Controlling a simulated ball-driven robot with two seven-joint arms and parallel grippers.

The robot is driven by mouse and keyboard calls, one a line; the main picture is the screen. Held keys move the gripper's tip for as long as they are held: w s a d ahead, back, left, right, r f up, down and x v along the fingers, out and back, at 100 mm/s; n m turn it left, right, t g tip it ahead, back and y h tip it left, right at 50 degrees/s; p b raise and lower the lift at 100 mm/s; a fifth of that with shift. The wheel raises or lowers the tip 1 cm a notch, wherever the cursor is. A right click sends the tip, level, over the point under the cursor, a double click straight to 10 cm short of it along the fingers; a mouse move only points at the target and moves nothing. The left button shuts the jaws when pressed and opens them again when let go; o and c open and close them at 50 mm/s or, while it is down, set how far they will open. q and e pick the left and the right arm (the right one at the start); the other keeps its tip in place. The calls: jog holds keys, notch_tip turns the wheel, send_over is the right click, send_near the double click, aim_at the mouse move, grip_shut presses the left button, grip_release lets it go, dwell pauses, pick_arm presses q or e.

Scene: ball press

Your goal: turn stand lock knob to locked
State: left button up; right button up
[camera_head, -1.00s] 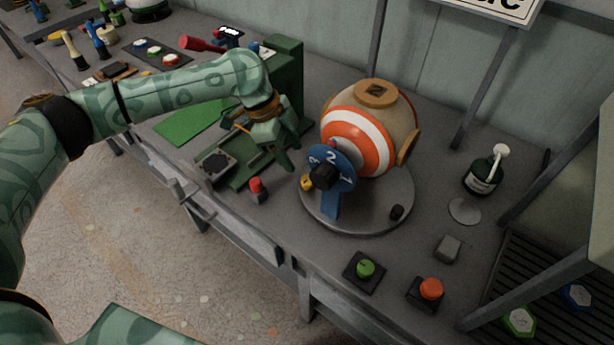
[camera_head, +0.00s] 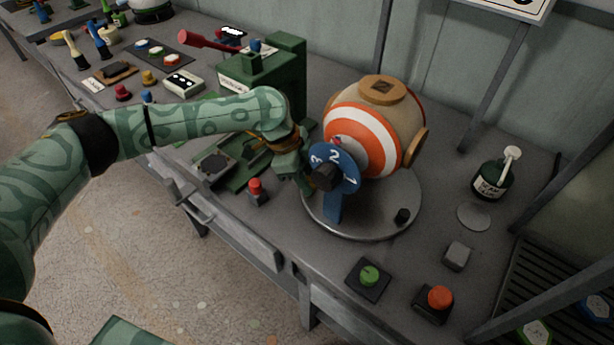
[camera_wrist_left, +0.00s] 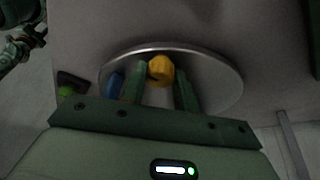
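A ball with orange and white rings (camera_head: 362,148) sits on a round grey stand (camera_head: 375,220) on the bench. The small yellow knob at the stand's edge shows in the left wrist view (camera_wrist_left: 160,69); in the head view my gripper and the blue dial hide it. My left gripper (camera_head: 306,186) is low at the stand's left edge. In the left wrist view its two fingers (camera_wrist_left: 160,82) are apart, one on each side of the yellow knob; I cannot tell whether they touch it. A dark green part at that view's upper left may be my right arm.
A blue numbered dial (camera_head: 335,168) with a dark knob stands close right of my left gripper. A red-topped button (camera_head: 256,190), green button (camera_head: 369,275) and orange button (camera_head: 439,297) stand nearby. A green press (camera_head: 262,80) is behind.

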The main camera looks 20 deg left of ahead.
pick_arm(q)
jog(key=shift+m, duration=0.3)
jog(key=shift+w+m+g+p, duration=0.1)
jog(key=shift+m+g+p, duration=0.4)
jog(key=shift+m, duration=0.7)
jog(key=shift+w+m+g+y, duration=0.15)
jog(key=shift+m+g, duration=0.25)
jog(key=shift+m, duration=0.6)
jog(key=shift+s+m+g+y, duration=0.15)
jog(key=shift+m+g, duration=0.25)
jog(key=shift+m, duration=0.6)
jog(key=shift+w+m, duration=0.1)
jog(key=shift+m, duration=0.2)
jog(key=o, duration=1)
